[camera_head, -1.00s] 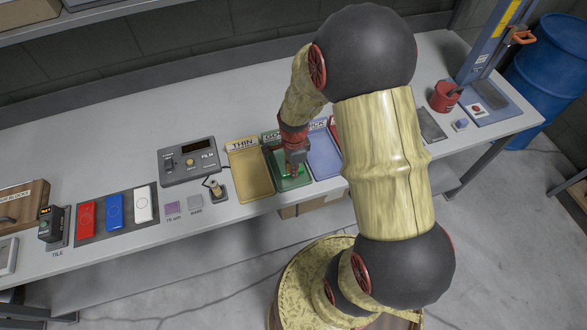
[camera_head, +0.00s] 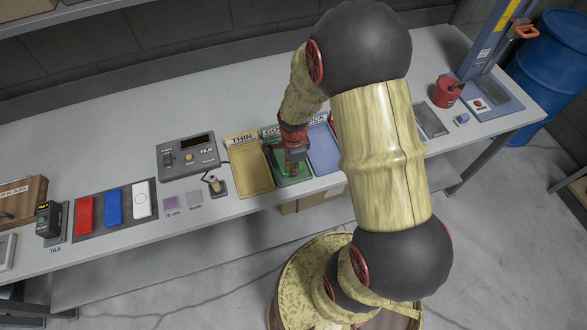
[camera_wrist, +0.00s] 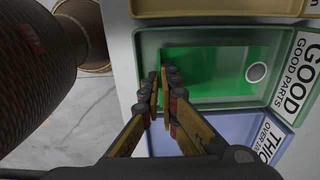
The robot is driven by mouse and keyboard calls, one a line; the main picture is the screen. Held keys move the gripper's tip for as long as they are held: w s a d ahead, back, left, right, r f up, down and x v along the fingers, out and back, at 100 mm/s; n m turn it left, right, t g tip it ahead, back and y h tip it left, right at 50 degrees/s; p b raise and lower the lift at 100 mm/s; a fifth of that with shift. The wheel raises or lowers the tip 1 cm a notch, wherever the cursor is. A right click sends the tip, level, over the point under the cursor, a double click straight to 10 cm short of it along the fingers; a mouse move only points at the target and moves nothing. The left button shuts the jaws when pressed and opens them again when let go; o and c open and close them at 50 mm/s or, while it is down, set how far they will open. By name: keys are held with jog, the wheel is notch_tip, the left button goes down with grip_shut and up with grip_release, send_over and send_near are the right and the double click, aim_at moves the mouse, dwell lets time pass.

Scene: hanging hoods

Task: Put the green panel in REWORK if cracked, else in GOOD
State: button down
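The green panel (camera_wrist: 212,68) lies flat in the green tray labelled GOOD (camera_wrist: 275,33). A pale round mark sits near its right end, and no crack shows on the part I see. In the head view the green tray (camera_head: 302,178) is mostly behind my gripper (camera_head: 294,166). In the wrist view my gripper (camera_wrist: 163,88) has its fingertips close together, with a narrow gap, over the panel's left end. The fingers hide part of that end, and I cannot tell whether they grip it. I see no REWORK label; my arm covers part of the tray row.
A yellow THIN tray (camera_head: 250,172) and a blue THICK tray (camera_head: 322,148) flank the green one. A grey film gauge (camera_head: 188,157) and a mat with red, blue and white panels (camera_head: 128,212) stand left. A red pot (camera_head: 446,92) stands right.

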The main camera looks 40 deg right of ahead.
jog(key=shift+f+b, duration=0.35)
jog(key=shift+f, duration=0.25)
jog(key=c, duration=2.3)
grip_release()
jog(key=o, duration=0.3)
jog(key=shift+o, duration=0.2)
notch_tip(320, 180, up, 12)
